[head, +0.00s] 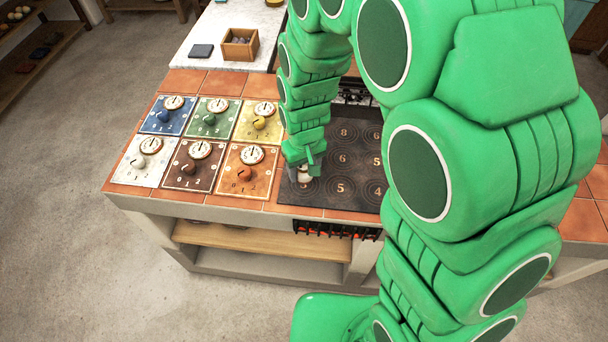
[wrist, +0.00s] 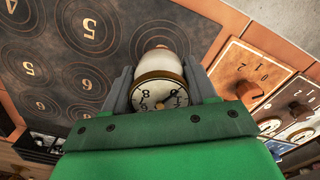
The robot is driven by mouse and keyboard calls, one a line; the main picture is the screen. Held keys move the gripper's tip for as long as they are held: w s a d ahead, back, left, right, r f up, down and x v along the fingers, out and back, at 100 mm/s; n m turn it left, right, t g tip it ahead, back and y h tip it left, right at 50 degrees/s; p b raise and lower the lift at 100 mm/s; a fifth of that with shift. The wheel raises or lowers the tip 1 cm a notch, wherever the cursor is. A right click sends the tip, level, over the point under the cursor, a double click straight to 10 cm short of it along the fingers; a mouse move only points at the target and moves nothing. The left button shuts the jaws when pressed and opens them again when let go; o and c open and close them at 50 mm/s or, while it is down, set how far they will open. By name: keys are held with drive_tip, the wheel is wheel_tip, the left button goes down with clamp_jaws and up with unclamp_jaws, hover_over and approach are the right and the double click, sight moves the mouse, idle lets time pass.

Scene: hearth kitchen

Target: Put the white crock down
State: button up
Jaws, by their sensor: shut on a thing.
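My gripper (head: 304,167) is shut on the white crock (head: 304,177) at the front left of the dark hob plate (head: 318,200). In the wrist view the white crock (wrist: 165,65) is a rounded cream-white body with a numbered dial on the end facing the camera. The grey fingers of my gripper (wrist: 158,88) press on its two sides. The hob plate (wrist: 130,38) with numbered rings lies behind it. The crock's lower end is partly hidden, and I cannot tell whether it touches the plate.
Coloured control tiles with knobs and dials stand left of the hob, the orange one (head: 262,180) nearest. A pale counter (head: 200,32) behind holds a wooden box (head: 240,44) and a dark square (head: 202,51). My arm hides much of the hob's right side.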

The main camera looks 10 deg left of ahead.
sight(304, 176)
drive_tip(key=shift+f, duration=1.65)
drive_tip(key=shift+f, duration=0.15)
drive_tip(key=o, duration=1.4)
drive_tip(key=shift+c, duration=0.2)
wheel_tip(304, 176, up, 12)
drive_tip(key=shift+r, duration=0.15)
